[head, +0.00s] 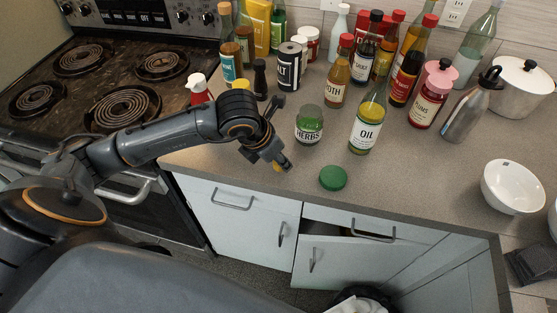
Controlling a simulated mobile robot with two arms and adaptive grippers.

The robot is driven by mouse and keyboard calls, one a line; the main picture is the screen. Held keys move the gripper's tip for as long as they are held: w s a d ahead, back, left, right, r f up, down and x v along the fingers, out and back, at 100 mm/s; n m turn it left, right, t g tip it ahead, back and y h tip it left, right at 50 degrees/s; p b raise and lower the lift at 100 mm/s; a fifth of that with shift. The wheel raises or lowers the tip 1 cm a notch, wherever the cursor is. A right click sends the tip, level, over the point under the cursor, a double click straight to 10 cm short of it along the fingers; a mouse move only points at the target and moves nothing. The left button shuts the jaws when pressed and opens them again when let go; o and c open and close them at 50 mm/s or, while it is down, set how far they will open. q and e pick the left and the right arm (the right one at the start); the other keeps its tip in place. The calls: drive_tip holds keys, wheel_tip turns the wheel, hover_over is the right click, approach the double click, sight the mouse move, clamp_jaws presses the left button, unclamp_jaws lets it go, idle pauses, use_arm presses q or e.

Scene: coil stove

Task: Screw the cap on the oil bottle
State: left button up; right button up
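The oil bottle (367,130), clear with yellow oil and a white OIL label, stands upright on the counter. Its narrow neck overlaps the bottles behind, so I cannot tell whether anything sits on its mouth. A round green cap (333,178) lies on the counter near the front edge, in front of the bottle and to its left. My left gripper (280,164) is over the counter, left of the cap and apart from it. Its fingers are seen edge-on and dark, so their opening is unclear; nothing visible is held. My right gripper is out of view.
A green HERBS jar (309,126) stands left of the oil bottle. Several bottles and jars crowd behind, with a metal flask (470,108) and white bowl (512,187) to the right. The coil stove (95,85) is left. The counter front right of the cap is clear.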

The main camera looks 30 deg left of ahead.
use_arm(q)
drive_tip(key=s+a+r+p, duration=0.2)
drive_tip(key=s+r+p, duration=0.3)
drive_tip(key=s+p, duration=0.1)
drive_tip(key=s+a+r+p, duration=0.3)
drive_tip(key=s+r+p, duration=0.3)
drive_tip(key=p, duration=0.1)
drive_tip(key=shift+s+a+p, duration=0.25)
drive_tip(key=shift+s+p, duration=0.15)
